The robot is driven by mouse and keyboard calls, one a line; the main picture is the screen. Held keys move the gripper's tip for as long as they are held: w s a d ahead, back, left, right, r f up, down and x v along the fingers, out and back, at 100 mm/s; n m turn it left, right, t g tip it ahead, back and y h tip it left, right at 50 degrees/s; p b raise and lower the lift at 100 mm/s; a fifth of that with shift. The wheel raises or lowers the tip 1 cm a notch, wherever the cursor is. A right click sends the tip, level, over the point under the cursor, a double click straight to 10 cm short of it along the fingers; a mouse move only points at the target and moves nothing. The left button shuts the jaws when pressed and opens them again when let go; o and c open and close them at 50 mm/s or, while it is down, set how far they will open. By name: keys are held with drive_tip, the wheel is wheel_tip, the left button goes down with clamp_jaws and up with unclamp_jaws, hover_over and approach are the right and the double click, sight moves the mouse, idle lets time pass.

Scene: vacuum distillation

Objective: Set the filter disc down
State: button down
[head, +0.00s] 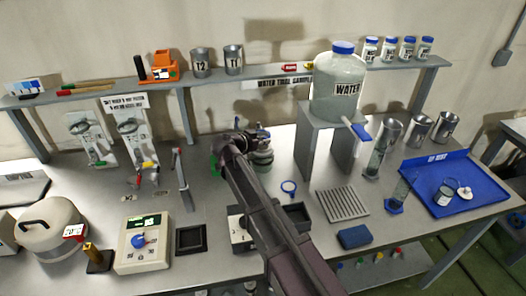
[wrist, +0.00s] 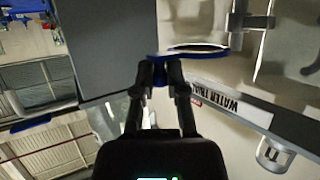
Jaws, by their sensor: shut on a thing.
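In the wrist view my gripper (wrist: 160,72) is shut on the blue tab of the filter disc (wrist: 200,48). The disc shows nearly edge-on, with a blue rim and a pale face, and sticks out to the right of the fingertips. In the head view my arm reaches over the middle of the bench, and its dark links hide the fingers.
The water tank (head: 340,85) stands on a grey stand (head: 325,150) right of my arm. A blue tray (head: 425,195), a slotted grey plate (head: 342,204) and a blue sponge (head: 355,237) are at the right. A balance (head: 143,245) is at the left. A shelf (head: 205,79) runs behind.

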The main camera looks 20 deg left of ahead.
drive_tip(key=shift+f+b, duration=2.25)
drive_tip(key=shift+f, duration=0.1)
drive_tip(key=shift+f, duration=0.2)
drive_tip(key=c, duration=0.7)
unclamp_jaws()
drive_tip(key=shift+r, duration=0.1)
drive_tip(key=p+v, duration=0.2)
drive_tip(key=v, duration=0.4)
drive_tip(key=p+v, duration=0.2)
drive_tip(key=v, duration=0.4)
drive_tip(key=shift+a+f, duration=0.1)
drive_tip(key=shift+f, duration=0.1)
